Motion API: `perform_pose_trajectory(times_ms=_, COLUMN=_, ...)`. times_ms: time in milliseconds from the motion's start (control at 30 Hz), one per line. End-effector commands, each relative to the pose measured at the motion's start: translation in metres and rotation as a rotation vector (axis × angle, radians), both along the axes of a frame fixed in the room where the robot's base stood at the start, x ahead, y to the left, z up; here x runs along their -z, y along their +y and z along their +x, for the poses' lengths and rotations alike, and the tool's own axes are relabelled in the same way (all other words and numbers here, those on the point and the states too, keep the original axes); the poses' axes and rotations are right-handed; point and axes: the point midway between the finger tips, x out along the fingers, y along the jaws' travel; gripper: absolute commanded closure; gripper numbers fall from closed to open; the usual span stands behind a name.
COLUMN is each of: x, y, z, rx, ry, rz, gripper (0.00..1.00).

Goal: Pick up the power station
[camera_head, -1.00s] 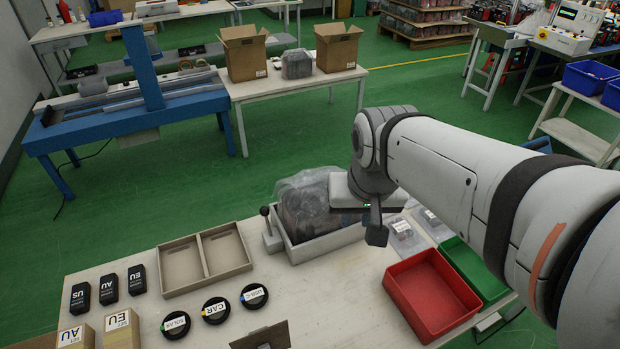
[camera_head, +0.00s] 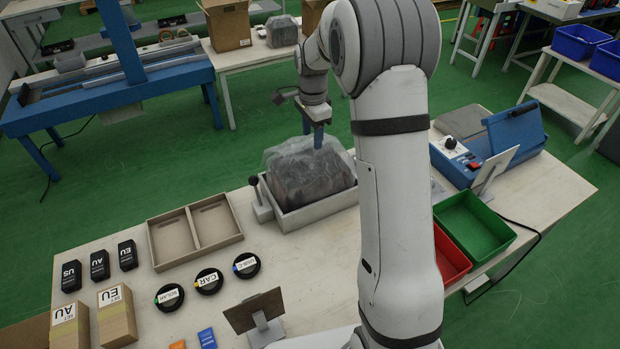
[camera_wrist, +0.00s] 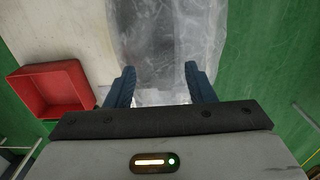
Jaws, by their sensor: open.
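The power station (camera_head: 308,176), a dark block wrapped in cloudy clear plastic, sits in a shallow pale tray (camera_head: 312,215) at the middle back of the workbench. My gripper (camera_head: 313,135) points down over the top of the wrapped block, near its back edge. In the wrist view its two blue fingers (camera_wrist: 161,82) are apart, with nothing held between them. The wrapped power station (camera_wrist: 165,35) fills the upper middle of that view, just beyond the fingers. I cannot tell whether the fingertips touch the plastic.
A black-knobbed lever (camera_head: 258,192) stands at the tray's left. A divided wooden tray (camera_head: 193,205) lies further left. Red (camera_head: 450,262) and green bins (camera_head: 475,225) stand right, the red one partly behind my arm. A blue device (camera_head: 480,160) is behind them.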

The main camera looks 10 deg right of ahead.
Motion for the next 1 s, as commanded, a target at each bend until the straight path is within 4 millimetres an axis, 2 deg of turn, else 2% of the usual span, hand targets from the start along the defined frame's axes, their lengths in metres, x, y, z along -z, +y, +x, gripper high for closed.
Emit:
perform_pose_trajectory(times_ms=200, x=0.026, y=0.000, z=0.001, rx=0.006, ry=0.003, rz=0.000, gripper=0.51)
perform_pose_trajectory(times_ms=367, x=0.036, y=0.001, z=0.002, rx=0.005, ry=0.001, rz=0.000, gripper=0.51)
perform_pose_trajectory(times_ms=633, x=0.076, y=0.004, z=0.003, rx=0.006, ry=0.002, rz=0.000, gripper=0.51)
perform_pose_trajectory(times_ms=900, x=0.078, y=0.004, z=0.003, rx=0.006, ry=0.001, rz=0.000, gripper=0.51)
perform_pose_trajectory(times_ms=1000, x=0.078, y=0.004, z=0.003, rx=0.006, ry=0.001, rz=0.000, gripper=0.58)
